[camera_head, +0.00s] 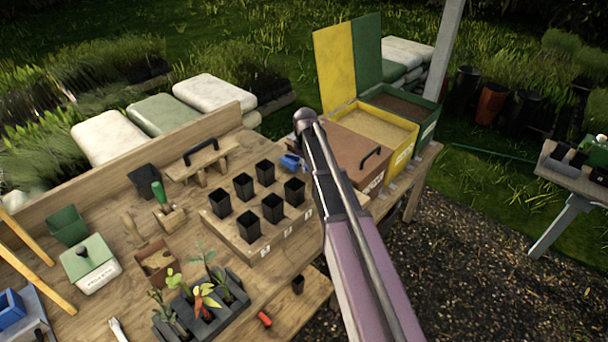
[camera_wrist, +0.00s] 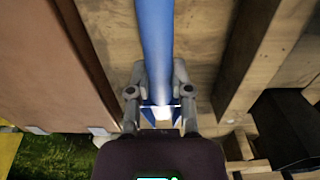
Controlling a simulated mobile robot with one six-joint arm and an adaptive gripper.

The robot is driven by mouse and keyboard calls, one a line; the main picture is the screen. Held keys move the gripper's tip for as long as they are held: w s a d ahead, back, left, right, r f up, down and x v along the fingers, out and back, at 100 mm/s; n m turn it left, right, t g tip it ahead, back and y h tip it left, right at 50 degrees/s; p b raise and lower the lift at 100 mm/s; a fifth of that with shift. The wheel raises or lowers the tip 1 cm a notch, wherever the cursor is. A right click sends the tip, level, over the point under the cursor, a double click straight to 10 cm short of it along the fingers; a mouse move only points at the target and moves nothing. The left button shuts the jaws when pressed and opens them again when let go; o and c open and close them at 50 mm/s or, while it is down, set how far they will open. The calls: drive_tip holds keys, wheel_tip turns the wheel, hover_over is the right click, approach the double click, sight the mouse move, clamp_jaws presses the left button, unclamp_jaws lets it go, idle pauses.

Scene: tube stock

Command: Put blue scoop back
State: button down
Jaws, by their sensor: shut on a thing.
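The blue scoop (camera_head: 290,162) shows in the head view between the black pots and the brown-lidded bin, partly hidden behind my arm. In the wrist view, my gripper (camera_wrist: 160,108) is shut on the scoop (camera_wrist: 156,40), whose long blue part runs up out of the picture. The scoop is over bare wood, between the brown bin face and a wooden board. I cannot tell whether it touches the wood. In the head view my gripper is hidden behind my arm.
The brown-lidded bin (camera_head: 352,148) has a black handle. The yellow bin (camera_head: 385,128) and green bin (camera_head: 402,106) stand open, filled with soil-like material. Several black pots (camera_head: 243,186) stand on a wooden stand (camera_head: 258,245).

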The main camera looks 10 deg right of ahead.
drive_tip(key=shift+f+b, duration=1.05)
drive_tip(key=shift+f, duration=0.3)
drive_tip(key=shift+f, duration=0.1)
drive_tip(key=c, duration=0.5)
unclamp_jaws()
drive_tip(key=shift+c, duration=0.2)
wheel_tip(320, 180, up, 12)
drive_tip(key=p, duration=1.2)
drive_tip(key=s+a+m, duration=0.1)
drive_tip(key=s+m, duration=0.6)
drive_tip(key=s, duration=2)
drive_tip(key=shift+a, duration=0.35)
